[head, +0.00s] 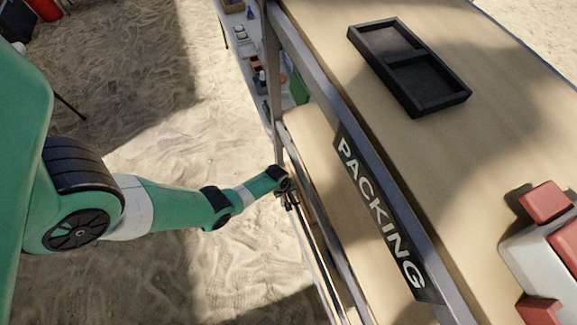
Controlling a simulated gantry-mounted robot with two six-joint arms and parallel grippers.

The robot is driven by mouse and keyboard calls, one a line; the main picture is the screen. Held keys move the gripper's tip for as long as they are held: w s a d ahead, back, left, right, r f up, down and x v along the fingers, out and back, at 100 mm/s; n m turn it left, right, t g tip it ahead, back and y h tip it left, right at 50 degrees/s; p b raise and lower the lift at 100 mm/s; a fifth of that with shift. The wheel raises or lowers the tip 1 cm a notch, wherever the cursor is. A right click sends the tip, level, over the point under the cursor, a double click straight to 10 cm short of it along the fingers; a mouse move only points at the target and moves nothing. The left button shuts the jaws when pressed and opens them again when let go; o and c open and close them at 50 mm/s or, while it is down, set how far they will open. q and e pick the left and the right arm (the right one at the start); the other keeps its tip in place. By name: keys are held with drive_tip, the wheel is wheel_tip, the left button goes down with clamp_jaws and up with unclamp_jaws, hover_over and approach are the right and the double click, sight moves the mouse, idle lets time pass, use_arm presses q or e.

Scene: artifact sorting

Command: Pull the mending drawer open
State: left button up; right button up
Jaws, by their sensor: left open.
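No drawer labelled mending can be read in this view. The only readable label is a dark PACKING sign (380,213) on the grey metal rail of the table. Below that rail lies a tan wooden surface (312,150), with a metal front edge running down the picture; I cannot tell whether it is a drawer or a shelf. My left gripper (290,200) is open at that front edge, its small dark fingers close to the metal bar. Whether the fingers touch the bar or go around a handle is too small to tell. My right gripper is not in view.
A black two-compartment tray (410,66) sits empty on the wooden tabletop (440,150). A white and red object (540,255) stands at the right. A side table (243,38) with small items is at the back. Open sandy ground (150,70) lies left of the table.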

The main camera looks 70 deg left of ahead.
use_arm(q)
drive_tip(key=shift+w+f, duration=0.1)
drive_tip(key=shift+f, duration=0.05)
clamp_jaws()
idle(1.4)
